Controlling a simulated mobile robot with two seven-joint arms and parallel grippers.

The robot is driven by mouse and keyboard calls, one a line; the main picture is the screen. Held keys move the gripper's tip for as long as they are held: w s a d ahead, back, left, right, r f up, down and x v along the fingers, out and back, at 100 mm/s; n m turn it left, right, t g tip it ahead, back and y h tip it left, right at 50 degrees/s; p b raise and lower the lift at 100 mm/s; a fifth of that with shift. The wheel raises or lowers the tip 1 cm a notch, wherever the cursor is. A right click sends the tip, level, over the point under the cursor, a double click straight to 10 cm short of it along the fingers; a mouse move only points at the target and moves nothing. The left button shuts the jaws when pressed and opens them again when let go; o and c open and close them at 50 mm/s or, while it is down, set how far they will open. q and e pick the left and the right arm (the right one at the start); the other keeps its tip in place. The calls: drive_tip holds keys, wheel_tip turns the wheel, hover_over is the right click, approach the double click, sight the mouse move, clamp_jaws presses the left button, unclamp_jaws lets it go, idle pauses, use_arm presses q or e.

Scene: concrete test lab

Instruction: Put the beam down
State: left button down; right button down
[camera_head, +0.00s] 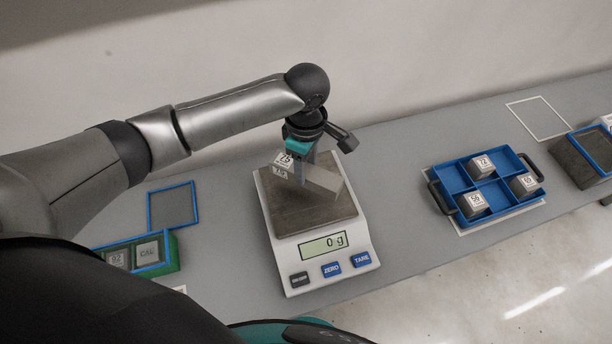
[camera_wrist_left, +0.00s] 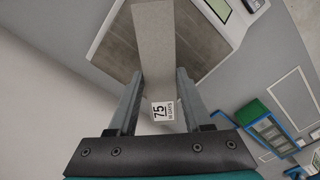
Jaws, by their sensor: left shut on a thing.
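The beam (camera_head: 322,181) is a grey-beige bar with a white label reading 75 at one end. My left gripper (camera_head: 300,168) is shut on it near the labelled end, pointing down over the scale (camera_head: 345,262). The beam hangs over the scale's brown pan (camera_head: 292,222), and the display (camera_head: 323,243) reads 0 g. In the left wrist view the beam (camera_wrist_left: 153,40) runs away between my two fingers (camera_wrist_left: 157,90), with the pan (camera_wrist_left: 115,45) beyond it. The gap between beam and pan is hard to judge. My right gripper is not in view.
A blue divided tray (camera_head: 447,178) with several labelled blocks stands right of the scale. A green-and-blue holder (camera_head: 172,252) and an empty blue-edged square (camera_head: 173,205) lie to the left. A dark container (camera_head: 583,160) and a white outline (camera_head: 538,118) are at the far right.

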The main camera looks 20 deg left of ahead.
use_arm(q)
drive_tip(key=shift+f+b, duration=0.3)
drive_tip(key=shift+f, duration=1.85)
drive_tip(key=shift+f, duration=0.15)
drive_tip(key=shift+c, duration=1.6)
unclamp_jaws()
wheel_tip(320, 180, up, 12)
drive_tip(key=shift+r+p, duration=0.15)
drive_tip(key=shift+p, duration=0.6)
